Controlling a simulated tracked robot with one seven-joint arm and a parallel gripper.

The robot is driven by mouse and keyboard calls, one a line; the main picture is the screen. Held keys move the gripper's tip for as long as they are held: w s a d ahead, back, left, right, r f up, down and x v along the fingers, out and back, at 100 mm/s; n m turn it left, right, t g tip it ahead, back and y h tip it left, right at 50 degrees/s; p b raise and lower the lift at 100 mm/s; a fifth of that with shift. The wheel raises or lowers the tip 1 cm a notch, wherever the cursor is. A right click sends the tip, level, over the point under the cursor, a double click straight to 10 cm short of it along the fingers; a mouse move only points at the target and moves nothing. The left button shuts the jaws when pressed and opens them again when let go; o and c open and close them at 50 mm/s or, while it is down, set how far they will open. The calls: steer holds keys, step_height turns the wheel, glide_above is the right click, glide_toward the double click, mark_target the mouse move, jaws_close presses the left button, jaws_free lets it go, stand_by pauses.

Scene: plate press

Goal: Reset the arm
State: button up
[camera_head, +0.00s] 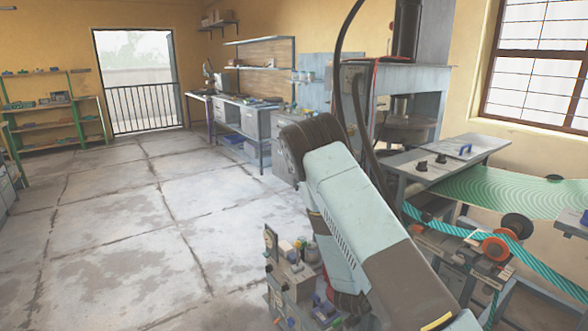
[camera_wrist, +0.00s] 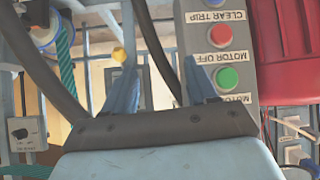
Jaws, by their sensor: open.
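My gripper (camera_wrist: 160,72) shows in the wrist view with its two blue fingers spread apart and nothing between them. In the head view my arm fills the lower middle, and the gripper cannot be made out there.
A press (camera_head: 408,92) stands behind my arm, with a grey table (camera_head: 440,165) and green patterned sheet (camera_head: 510,190) at right. A workbench (camera_head: 240,105) lines the back. The concrete floor (camera_head: 120,230) at left is clear. Dark cables cross the wrist view.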

steer(key=s+a+r+n+y, duration=0.15)
steer(key=a+r+y, duration=0.3)
steer(key=r, duration=0.95)
steer(key=a+r+n+y, duration=0.2)
steer(key=a+r+y, duration=0.25)
steer(key=r, duration=1.05)
steer(key=s+d+r+n, duration=0.2)
steer(key=s+r+n, duration=0.1)
steer(key=s+r, duration=0.7)
steer(key=s+d+r+n+h, duration=0.1)
steer(key=s+d+r+n, duration=0.1)
steer(key=s+r, duration=0.8)
steer(key=s+n, duration=0.1)
steer(key=s, duration=0.4)
steer(key=shift+d+g, duration=0.3)
steer(key=shift+s, duration=0.1)
